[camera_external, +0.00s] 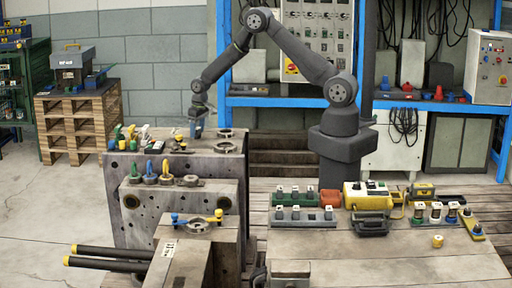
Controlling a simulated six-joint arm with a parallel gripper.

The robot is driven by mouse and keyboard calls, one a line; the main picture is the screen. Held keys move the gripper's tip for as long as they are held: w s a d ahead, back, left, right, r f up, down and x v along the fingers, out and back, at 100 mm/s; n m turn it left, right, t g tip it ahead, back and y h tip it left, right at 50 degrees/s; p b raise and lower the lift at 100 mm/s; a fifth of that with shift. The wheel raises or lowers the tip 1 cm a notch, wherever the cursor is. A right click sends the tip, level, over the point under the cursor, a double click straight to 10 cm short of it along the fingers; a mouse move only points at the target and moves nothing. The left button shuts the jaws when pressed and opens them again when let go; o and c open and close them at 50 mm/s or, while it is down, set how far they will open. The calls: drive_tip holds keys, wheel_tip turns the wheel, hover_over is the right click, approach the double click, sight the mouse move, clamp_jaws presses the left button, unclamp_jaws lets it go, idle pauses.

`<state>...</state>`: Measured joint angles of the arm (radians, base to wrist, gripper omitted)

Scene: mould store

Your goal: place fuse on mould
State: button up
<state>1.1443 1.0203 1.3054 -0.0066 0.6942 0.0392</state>
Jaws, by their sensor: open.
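The mould (118,188) is a large grey steel block with stepped faces and round holes, at left centre. My gripper (197,133) is open and points down just above the mould's upper top face. A small blue piece shows at the jaws; I cannot tell whether it belongs to the gripper or stands behind it. No single part is clearly the fuse. Small white-labelled pieces sit in a green rack (293,200) and a grey rack (300,223) on the wooden table. Several short cylinders with white, red and blue parts (436,213) stand at the table's right.
Coloured fittings (128,137) and eyebolts (150,172) stand on the mould's steps. Two black rods (110,252) stick out at lower left. A yellow-and-white case (368,196) and a small yellow cap (437,241) are on the table. The table's front (400,268) is clear.

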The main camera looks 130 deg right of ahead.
drive_tip(key=shift+c, duration=0.5)
drive_tip(key=c, duration=1)
drive_tip(key=shift+c, duration=0.2)
